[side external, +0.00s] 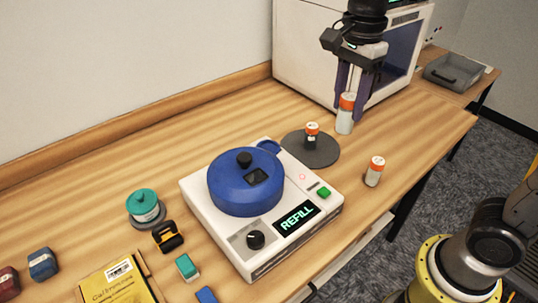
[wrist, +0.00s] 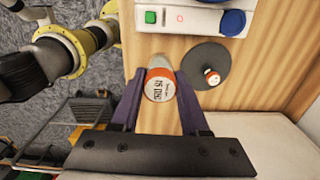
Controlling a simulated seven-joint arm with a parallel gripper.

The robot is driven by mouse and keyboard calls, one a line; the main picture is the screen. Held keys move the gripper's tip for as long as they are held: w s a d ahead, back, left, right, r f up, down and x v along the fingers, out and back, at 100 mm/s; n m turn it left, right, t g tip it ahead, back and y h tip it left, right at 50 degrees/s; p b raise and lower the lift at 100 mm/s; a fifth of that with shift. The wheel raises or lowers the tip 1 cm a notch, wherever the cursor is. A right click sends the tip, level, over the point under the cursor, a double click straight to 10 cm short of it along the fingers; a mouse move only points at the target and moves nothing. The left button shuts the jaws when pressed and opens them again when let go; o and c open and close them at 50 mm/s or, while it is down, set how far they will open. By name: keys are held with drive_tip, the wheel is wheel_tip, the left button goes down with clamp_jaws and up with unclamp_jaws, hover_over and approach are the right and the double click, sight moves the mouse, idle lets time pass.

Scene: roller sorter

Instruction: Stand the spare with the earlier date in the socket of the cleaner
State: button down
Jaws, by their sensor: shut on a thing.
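My gripper (side external: 348,105) is shut on a spare (side external: 345,116) with an orange top and pale body, near the white box-shaped machine; in the wrist view, the spare (wrist: 160,85) sits between the fingers, its dark print turned toward the camera but not surely readable. A second, similar spare (side external: 375,171) stands on the table nearer the front edge. A small orange-and-white piece (side external: 312,129) is on a dark disc (side external: 322,156), also in the wrist view (wrist: 205,58). The white cleaner (side external: 210,213) has a blue lid (side external: 235,190), a blue ring (side external: 267,148) at one corner and a display (side external: 297,217) reading REFILL.
The white box-shaped machine (side external: 300,45) stands behind my gripper. A teal-topped container (side external: 143,205), a black-and-yellow item (side external: 167,236), a yellow box (side external: 120,280) and small coloured blocks are left of the cleaner.

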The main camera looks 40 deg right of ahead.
drive_tip(key=shift+n, duration=0.3)
drive_tip(key=shift+w+a+f, duration=0.95)
drive_tip(key=shift+w+f, duration=1.6)
drive_tip(key=shift+w, duration=0.25)
drive_tip(key=shift+w+a+f, duration=0.9)
drive_tip(key=shift+w+f, duration=1.65)
drive_tip(key=shift+w, duration=0.2)
drive_tip(key=shift+w+a+f, duration=0.95)
drive_tip(key=shift+w+f, duration=1.6)
drive_tip(key=shift+w, duration=0.25)
drive_tip(key=shift+f, duration=0.15)
drive_tip(key=shift+c, duration=2)
unclamp_jaws()
